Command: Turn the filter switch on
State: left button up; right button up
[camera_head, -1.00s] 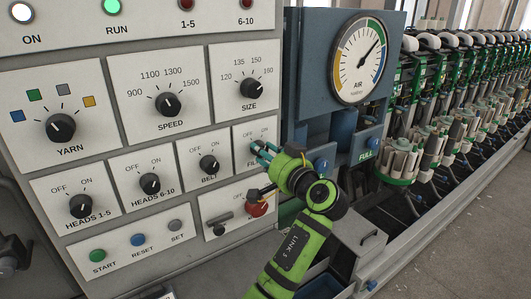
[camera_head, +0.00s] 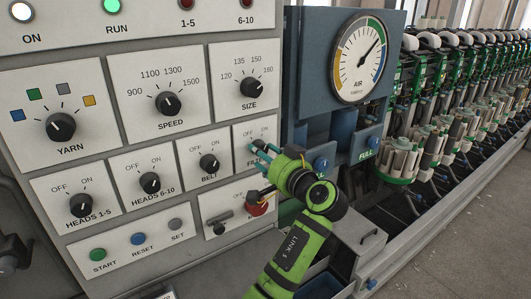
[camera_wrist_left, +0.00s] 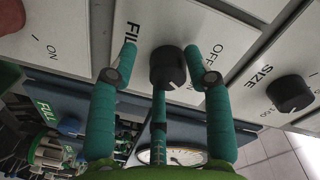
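The filter switch, a black knob (camera_wrist_left: 168,67), sits on its white panel, with part of the "FIL" lettering showing in the wrist view. A white mark on the knob faces the bottom of that view. Gaps show between the knob and the two side fingers. In the head view my left gripper (camera_head: 262,151) covers most of the knob. My right gripper is not in view.
The belt knob (camera_head: 209,165) is left of the filter panel and the size knob (camera_head: 252,87) is above it. The blue gauge housing (camera_head: 309,92) stands out to the right.

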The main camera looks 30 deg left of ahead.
pick_arm(q)
jog(key=shift+a+r, duration=0.1)
jog(key=shift+r, duration=0.15)
jog(key=v, duration=1.2)
